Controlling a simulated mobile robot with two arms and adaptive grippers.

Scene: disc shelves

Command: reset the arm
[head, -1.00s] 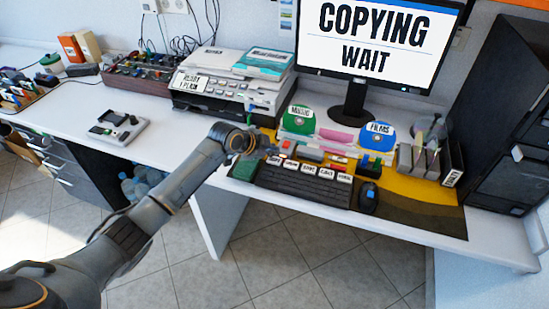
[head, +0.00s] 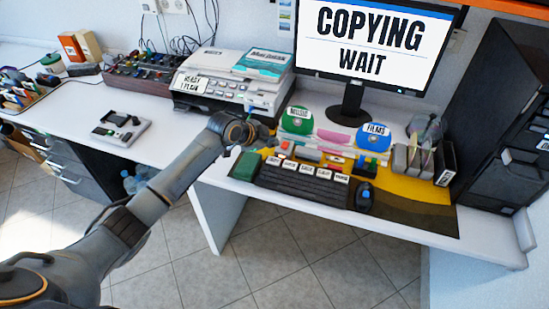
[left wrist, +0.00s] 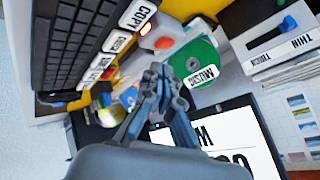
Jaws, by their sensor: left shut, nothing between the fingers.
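My left arm reaches in from the lower left in the head view, and its gripper (head: 262,136) is over the desk between the printer and the green disc. In the left wrist view the gripper (left wrist: 165,78) has its fingers together with nothing between them. The green MUSIC disc (head: 297,120) stands in its holder just right of the gripper; it also shows in the left wrist view (left wrist: 190,62). The blue FILMS disc (head: 373,142) stands farther right. My right gripper is out of view.
A monitor (head: 375,45) reading COPYING WAIT stands behind the discs. The printer (head: 228,78) is behind the gripper. A keyboard (head: 300,188) with labelled keys and a mouse (head: 364,196) lie in front. Open white desk lies left of the arm.

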